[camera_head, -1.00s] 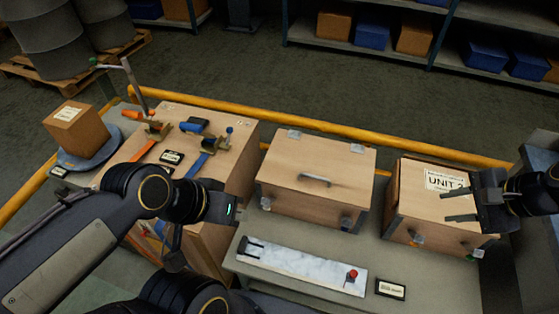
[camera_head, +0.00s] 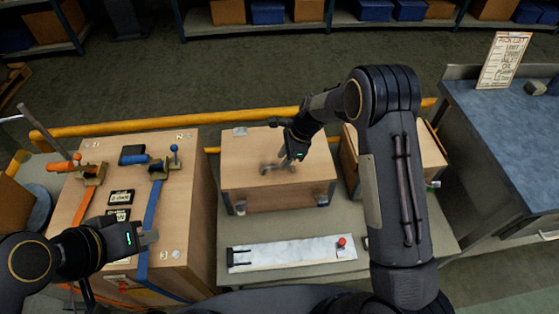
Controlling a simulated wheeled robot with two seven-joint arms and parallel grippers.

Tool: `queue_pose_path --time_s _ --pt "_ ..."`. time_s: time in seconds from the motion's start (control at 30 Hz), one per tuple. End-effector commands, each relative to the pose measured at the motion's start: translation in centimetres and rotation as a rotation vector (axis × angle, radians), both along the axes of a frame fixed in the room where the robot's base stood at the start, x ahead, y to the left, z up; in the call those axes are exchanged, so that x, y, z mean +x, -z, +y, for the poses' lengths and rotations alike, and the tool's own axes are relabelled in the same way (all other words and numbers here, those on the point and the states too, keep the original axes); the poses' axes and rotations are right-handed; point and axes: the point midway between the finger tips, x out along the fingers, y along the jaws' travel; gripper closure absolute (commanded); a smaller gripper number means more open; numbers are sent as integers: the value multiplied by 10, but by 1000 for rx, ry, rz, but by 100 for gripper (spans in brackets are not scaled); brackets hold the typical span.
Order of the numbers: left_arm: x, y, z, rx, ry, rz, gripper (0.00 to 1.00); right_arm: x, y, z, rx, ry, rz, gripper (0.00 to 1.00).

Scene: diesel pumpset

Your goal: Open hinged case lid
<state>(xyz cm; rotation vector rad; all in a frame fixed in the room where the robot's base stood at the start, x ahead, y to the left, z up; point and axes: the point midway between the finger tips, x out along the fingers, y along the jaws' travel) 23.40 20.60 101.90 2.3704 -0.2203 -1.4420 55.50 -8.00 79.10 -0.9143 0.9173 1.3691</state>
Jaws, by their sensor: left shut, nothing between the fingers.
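The wooden hinged case (camera_head: 240,182) stands on the bench in the middle, its lid down. It has a metal handle (camera_head: 270,168) on top, a hinge (camera_head: 240,131) at the back edge and latches (camera_head: 240,207) on the front. My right gripper (camera_head: 285,163) points down at the lid beside the handle; I cannot tell whether it touches it. Its fingers are small and dark here, so their opening is unclear. My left gripper (camera_head: 150,240) is shut and empty, over the front of the larger strapped crate (camera_head: 190,215).
Orange and blue straps with ratchets (camera_head: 155,164) lie on the crate at left. A pale strip with a red knob (camera_head: 290,252) lies in front of the case. My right arm hides much of another wooden box (camera_head: 430,160). A yellow rail (camera_head: 190,122) runs behind.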

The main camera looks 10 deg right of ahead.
Motion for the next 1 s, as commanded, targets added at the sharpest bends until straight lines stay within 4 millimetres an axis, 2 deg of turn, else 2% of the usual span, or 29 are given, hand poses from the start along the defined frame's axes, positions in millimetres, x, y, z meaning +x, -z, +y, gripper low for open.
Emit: queue_pose_path --time_s 0.2,0.5,0.77,1.0 --pt "0 -2 0 0 0 0 100 0 20 9 1 -2 -1 68" --pt "0 -2 0 0 0 0 100 0 22 9 1 -1 -2 68" --pt "0 -2 0 0 0 0 100 0 22 9 1 -1 -2 100" --pt "0 -2 0 0 0 0 100 0 22 9 1 -1 -2 100"
